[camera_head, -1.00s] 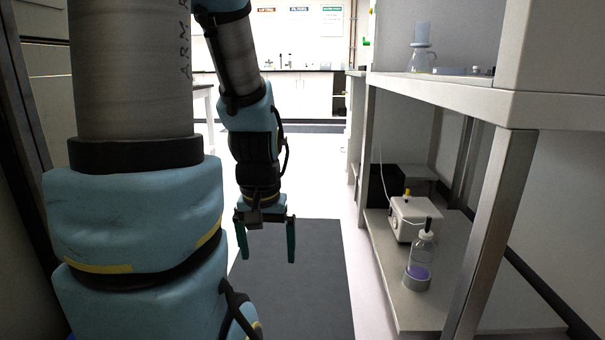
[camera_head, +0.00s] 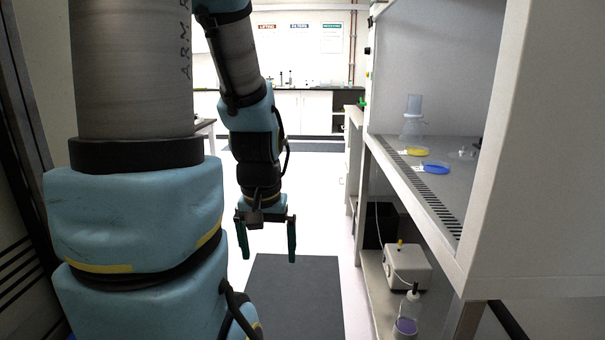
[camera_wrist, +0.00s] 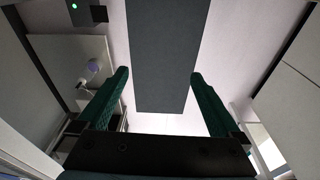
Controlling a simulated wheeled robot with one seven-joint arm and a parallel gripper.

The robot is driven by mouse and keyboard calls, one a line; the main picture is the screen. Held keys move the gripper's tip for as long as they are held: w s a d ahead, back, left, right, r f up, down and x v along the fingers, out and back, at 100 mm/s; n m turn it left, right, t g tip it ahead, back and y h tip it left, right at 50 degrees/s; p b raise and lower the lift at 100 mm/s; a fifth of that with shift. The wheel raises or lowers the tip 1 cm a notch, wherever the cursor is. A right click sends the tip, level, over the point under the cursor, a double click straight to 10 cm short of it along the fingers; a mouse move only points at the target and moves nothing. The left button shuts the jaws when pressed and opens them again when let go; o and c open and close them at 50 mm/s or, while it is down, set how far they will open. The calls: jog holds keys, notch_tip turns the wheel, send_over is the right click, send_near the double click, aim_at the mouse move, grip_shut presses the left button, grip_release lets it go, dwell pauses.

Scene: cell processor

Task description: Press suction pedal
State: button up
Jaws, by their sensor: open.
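My gripper (camera_head: 264,252) hangs open and empty over the floor in the head view, its two green fingers pointing down. In the wrist view my gripper (camera_wrist: 159,76) shows both fingers spread, with nothing between them. I cannot make out a suction pedal for certain in either view. A white box-shaped device (camera_head: 408,267) with a yellow knob and a thin tube stands on the low shelf at the right. A bottle with purple liquid (camera_head: 406,325) stands in front of it. My gripper is to the left of both, apart from them.
A cabinet with a grated work surface (camera_head: 432,207) is at the right, holding a flask (camera_head: 412,128), a yellow dish (camera_head: 415,151) and a blue dish (camera_head: 437,167). A dark mat (camera_head: 293,300) lies on clear floor. A small green light (camera_wrist: 74,6) shows in the wrist view.

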notch_tip(320, 180, up, 7)
jog(key=p, duration=0.4)
jog(key=shift+p, duration=0.4)
jog(key=shift+c, duration=0.2)
